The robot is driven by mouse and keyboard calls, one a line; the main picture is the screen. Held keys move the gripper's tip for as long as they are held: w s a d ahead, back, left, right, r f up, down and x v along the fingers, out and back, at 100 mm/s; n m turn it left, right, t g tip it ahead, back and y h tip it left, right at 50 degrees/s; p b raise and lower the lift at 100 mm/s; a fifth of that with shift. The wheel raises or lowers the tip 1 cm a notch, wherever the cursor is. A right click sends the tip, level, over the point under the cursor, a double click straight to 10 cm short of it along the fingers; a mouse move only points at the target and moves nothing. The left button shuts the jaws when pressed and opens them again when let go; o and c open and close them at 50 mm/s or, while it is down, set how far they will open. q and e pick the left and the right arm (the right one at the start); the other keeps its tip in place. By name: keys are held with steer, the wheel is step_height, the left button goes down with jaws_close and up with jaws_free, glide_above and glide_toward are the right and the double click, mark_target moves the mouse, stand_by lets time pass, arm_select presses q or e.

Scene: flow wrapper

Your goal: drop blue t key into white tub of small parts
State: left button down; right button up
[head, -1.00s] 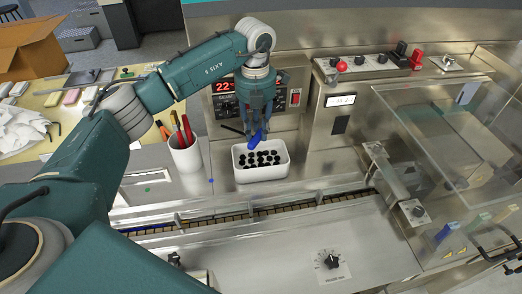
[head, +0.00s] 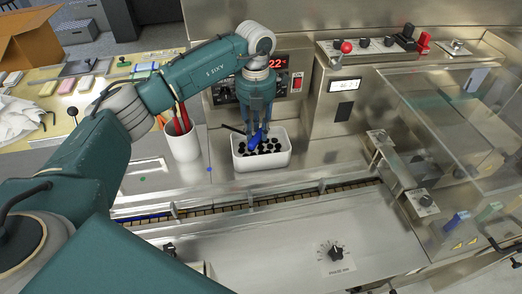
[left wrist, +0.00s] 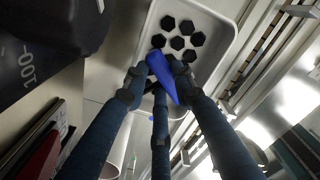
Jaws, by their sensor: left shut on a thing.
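The blue T key (head: 257,137) is held by my left gripper (head: 258,130) just over the white tub (head: 262,163). The tub holds several black hexagonal small parts. In the left wrist view, my left gripper (left wrist: 158,82) has its fingers closed around the blue T key (left wrist: 163,78), which lies tilted between them. The tub's white wall (left wrist: 236,30) and its black parts show beyond the fingertips. The fingers partly hide the key and some parts. I cannot tell whether the key touches the parts. My right gripper is not in view.
A white cup (head: 182,143) with red-handled tools stands left of the tub. A control panel with a red display (head: 276,64) is behind it. A conveyor channel (head: 250,203) runs in front. A clear guard (head: 450,110) stands at the right.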

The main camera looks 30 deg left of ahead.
arm_select(q)
steer(key=shift+r, duration=0.1)
steer(key=c, duration=1.3)
jaws_free()
steer(key=shift+c, duration=0.2)
steer(key=shift+r, duration=0.1)
step_height(320, 180, up, 12)
steer(key=shift+f, duration=0.2)
